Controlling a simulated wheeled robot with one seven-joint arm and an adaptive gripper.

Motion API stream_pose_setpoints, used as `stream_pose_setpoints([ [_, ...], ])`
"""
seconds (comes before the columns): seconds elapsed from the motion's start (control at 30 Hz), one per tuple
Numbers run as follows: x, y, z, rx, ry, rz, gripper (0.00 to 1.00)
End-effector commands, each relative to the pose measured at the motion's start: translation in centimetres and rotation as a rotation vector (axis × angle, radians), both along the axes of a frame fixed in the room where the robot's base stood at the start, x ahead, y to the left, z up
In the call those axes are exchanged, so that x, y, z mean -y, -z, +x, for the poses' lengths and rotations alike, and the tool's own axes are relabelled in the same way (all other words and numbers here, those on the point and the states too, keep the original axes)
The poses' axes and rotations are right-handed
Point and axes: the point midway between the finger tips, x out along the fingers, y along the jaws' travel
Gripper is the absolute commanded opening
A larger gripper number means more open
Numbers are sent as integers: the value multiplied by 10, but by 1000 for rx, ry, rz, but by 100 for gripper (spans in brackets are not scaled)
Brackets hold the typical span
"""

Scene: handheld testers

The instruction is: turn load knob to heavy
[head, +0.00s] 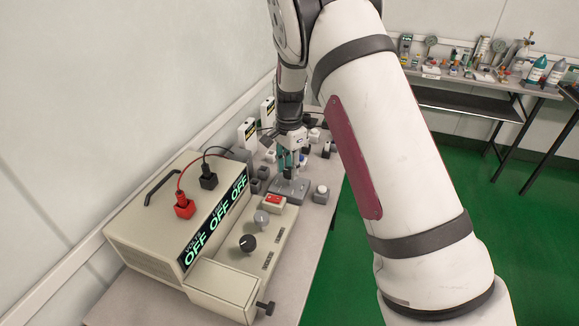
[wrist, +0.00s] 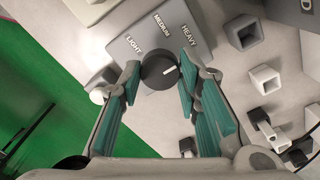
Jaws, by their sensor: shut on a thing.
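The load knob (wrist: 156,76) is dark and round, on a grey box (wrist: 180,15) marked LIGHT, MEDIUM and HEAVY in the wrist view. Its white pointer mark points right and slightly up, toward the HEAVY side rather than LIGHT or MEDIUM. My gripper (wrist: 160,73) has teal finger pads on both sides of the knob and is shut on it. In the head view my gripper (head: 289,160) is down over the grey box (head: 290,190); the knob is hidden there.
A large beige unit (head: 145,225) with several OFF displays, red and black plugs and two knobs stands in front of the grey box. Small square blocks (wrist: 264,79) lie close to the box. A second bench (head: 480,85) holds bottles and instruments at the back right.

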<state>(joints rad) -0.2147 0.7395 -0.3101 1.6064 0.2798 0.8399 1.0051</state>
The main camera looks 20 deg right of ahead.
Motion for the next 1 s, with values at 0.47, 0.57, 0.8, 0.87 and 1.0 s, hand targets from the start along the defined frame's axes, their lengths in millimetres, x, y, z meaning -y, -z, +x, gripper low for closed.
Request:
stream_pose_setpoints([
  [0.47, 0, -1, 1, 3, 20, 0, 3],
  [0.57, 0, -1, 1, 3, 20, 0, 42],
  [0.8, 0, 0, 1, 1, 19, 0, 51],
  [0.87, 0, 0, 0, 1, 19, 0, 51],
  [1.0, 0, -6, 1, 2, 18, 0, 51],
])
